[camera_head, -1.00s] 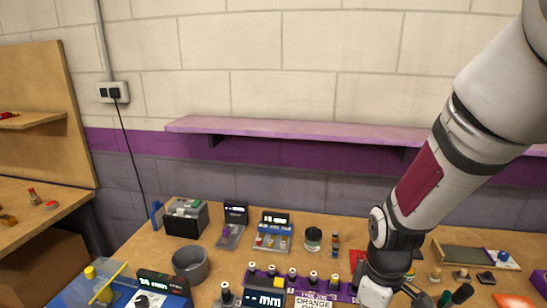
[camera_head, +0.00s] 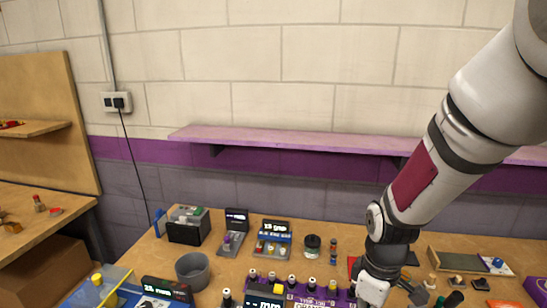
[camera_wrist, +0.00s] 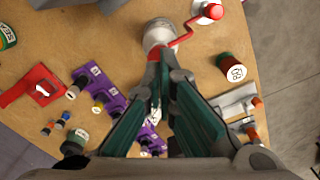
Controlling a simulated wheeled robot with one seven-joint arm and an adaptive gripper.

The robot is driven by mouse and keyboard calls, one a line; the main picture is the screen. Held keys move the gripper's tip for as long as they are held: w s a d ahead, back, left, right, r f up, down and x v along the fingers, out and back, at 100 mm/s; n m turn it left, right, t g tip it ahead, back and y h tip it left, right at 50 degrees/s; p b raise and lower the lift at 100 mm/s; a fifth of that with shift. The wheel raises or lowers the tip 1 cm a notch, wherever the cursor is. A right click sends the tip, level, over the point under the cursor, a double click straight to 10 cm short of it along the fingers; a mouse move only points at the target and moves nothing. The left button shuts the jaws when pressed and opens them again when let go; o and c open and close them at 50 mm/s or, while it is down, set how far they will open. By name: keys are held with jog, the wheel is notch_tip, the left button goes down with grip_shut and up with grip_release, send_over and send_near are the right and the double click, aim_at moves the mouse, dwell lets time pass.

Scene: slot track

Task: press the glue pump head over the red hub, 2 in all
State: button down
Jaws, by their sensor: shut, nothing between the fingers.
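In the wrist view my gripper (camera_wrist: 163,62) is shut, its green-padded fingers meeting at the tips with nothing between them. Just beyond the tips is a pale round-topped piece (camera_wrist: 158,31). A thin bent red arm (camera_wrist: 188,33) runs from near the tips to a red knob (camera_wrist: 214,11) on a white round base. I cannot tell which of these is the pump head and which the hub. Whether my fingertips touch anything is unclear. In the head view my gripper (camera_head: 373,291) is low at the bottom edge; its tips and the parts below are cut off or hidden.
A purple rack (camera_head: 322,295) with several small bottles is left of my gripper. A grey cup (camera_head: 192,271) and black crate (camera_head: 188,232) stand farther left. A green-and-red cylinder (camera_wrist: 233,68) lies right of the fingers. A purple shelf (camera_head: 290,137) is on the wall behind.

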jog(key=shift+s+r+p, duration=0.1)
jog(key=shift+r+p, duration=0.85)
jog(key=shift+r, duration=0.35)
jog(key=shift+r+p, duration=1.05)
jog(key=shift+r, duration=0.65)
jog(key=s+r+m+t, duration=0.2)
jog(key=s+r+m, duration=0.3)
jog(key=s+r, duration=0.3)
jog(key=s+r+m+t, duration=0.3)
jog(key=s+r, duration=0.4)
jog(key=r, duration=0.5)
jog(key=shift+s+r+m+t, duration=0.3)
jog(key=shift+s+r+m, duration=0.05)
jog(key=shift+m, duration=0.55)
